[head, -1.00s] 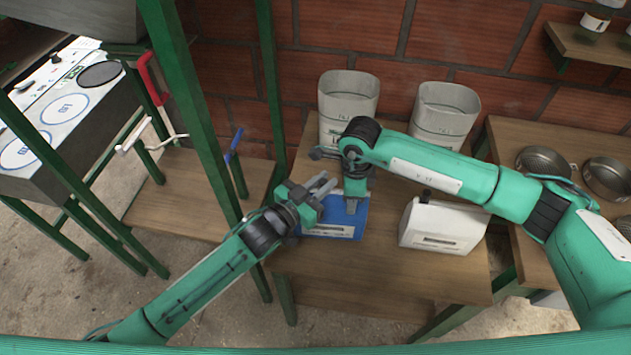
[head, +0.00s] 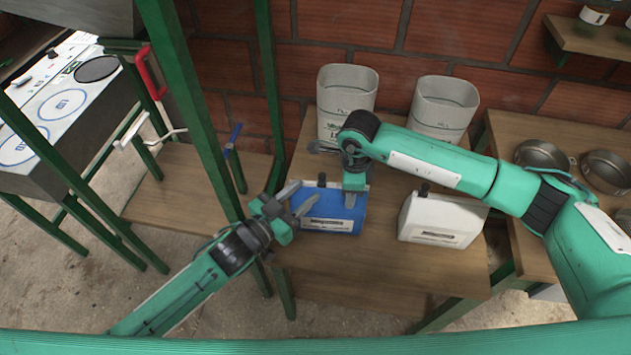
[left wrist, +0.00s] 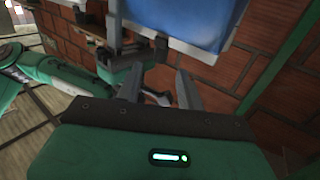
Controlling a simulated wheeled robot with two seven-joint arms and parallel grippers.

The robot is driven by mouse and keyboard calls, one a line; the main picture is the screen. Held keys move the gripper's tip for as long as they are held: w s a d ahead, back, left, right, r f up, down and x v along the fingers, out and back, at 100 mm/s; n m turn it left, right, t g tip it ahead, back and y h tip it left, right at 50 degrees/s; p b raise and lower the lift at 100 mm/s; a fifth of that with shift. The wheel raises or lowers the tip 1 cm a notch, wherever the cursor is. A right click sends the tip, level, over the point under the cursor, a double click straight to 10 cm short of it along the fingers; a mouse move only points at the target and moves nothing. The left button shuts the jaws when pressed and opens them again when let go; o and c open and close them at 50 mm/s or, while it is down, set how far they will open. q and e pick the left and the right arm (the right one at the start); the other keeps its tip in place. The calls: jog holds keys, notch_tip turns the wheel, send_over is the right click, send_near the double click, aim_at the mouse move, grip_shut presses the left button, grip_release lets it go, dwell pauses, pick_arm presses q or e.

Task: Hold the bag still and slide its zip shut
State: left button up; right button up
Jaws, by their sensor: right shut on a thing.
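The blue bag (head: 334,211) stands on the wooden table in the head view, with a pale label on its front. A small black tab (head: 322,180) stands up at its top left. My right gripper (head: 350,197) points down at the bag's top right and is shut on the bag; the fingertips' grip is partly hard to see. My left gripper (head: 292,201) is open and empty, just left of the bag, its fingers pointing toward it. In the left wrist view the blue bag (left wrist: 190,25) shows beyond the open left fingers (left wrist: 158,85). The zip line itself is not clear.
A white bag (head: 438,218) with a dark tab stands to the right. Two tall pale containers, one left (head: 346,100) and one right (head: 443,108), stand behind against the brick wall. A green post (head: 200,130) rises close to my left arm. The table's front is clear.

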pick_arm(q)
jog(key=v, duration=0.5)
jog(key=shift+s, duration=0.1)
